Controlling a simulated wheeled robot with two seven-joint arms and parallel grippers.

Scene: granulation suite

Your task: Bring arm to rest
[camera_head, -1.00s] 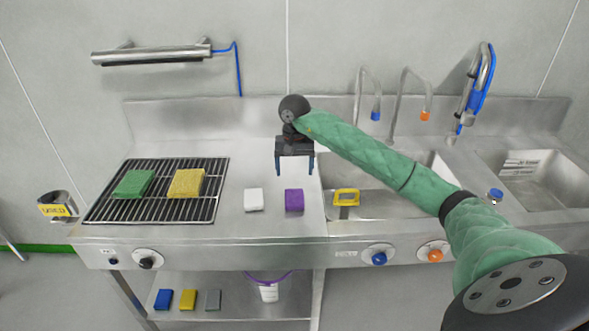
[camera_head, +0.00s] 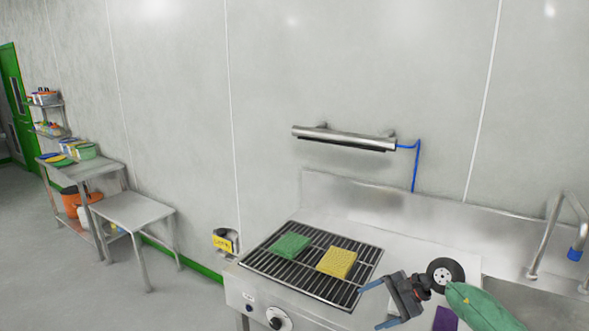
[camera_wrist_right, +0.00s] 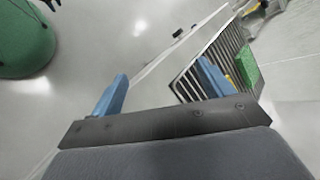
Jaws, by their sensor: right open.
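My right gripper (camera_head: 369,307) is open and empty at the lower right of the head view, its blue fingers pointing left. It shows above the counter, in front of the right edge of the black rack (camera_head: 262,267). In the right wrist view its two blue fingers (camera_wrist_right: 162,72) stand wide apart with nothing between them. My green right arm (camera_head: 480,308) comes in from the bottom right. The green sponge (camera_head: 291,245) and the yellow sponge (camera_head: 337,262) lie on the rack. A purple sponge (camera_head: 445,319) is cut off by the bottom edge. My left gripper is not in view.
A steel rail (camera_head: 345,139) with a blue hose is on the wall above the counter. A yellow-labelled holder (camera_head: 224,242) is at the counter's left end. A steel table (camera_head: 135,212) and shelving stand farther left, with open floor in front. A tap (camera_head: 555,235) is at right.

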